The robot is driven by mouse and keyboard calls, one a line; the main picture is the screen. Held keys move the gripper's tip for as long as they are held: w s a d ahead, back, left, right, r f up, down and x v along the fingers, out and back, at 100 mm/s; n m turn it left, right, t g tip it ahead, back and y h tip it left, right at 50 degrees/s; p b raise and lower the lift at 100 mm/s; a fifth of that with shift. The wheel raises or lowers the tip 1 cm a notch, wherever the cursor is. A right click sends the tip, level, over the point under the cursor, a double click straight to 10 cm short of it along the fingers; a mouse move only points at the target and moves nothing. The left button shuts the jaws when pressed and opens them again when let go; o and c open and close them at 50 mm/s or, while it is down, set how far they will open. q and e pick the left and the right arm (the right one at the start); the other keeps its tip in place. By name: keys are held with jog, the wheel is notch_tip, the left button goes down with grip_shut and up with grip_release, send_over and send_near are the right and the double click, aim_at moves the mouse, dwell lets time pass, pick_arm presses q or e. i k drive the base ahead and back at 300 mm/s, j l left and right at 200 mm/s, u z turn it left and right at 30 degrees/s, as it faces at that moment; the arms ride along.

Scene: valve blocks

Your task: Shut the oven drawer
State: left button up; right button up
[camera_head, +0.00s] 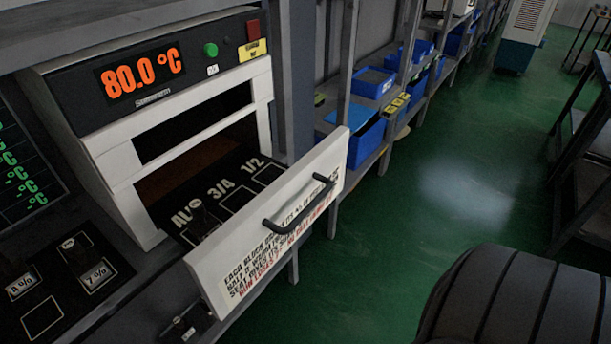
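The oven (100,140) stands at the left on a bench, with a lit 80.0 °C display (139,74) and a green button (210,49). Its drawer (237,188) is pulled out to the front right. The drawer's white front panel (225,265) carries printed text and a black bar handle (301,212). The drawer's dark tray has marked places, including 3/4 and 1/2. A dark block (199,217) appears to stand near the tray's front left, partly hidden by the panel. Neither gripper shows in this view.
A dark mat with labelled squares (42,316) lies left of the drawer, with dark blocks near it. A grey post (341,75) stands close right of the drawer. Shelves with blue bins (373,83) run behind. Green floor (400,225) is open to the right.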

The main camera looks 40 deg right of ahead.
aim_at(246, 186)
jog(key=i+z, duration=0.1)
jog(key=z, duration=0.35)
jog(key=i+z, duration=0.1)
jog(key=z, duration=0.3)
jog(key=i+j+z, duration=0.1)
jog(key=z, duration=0.75)
jog(key=u, duration=0.2)
jog(key=k+l, duration=0.05)
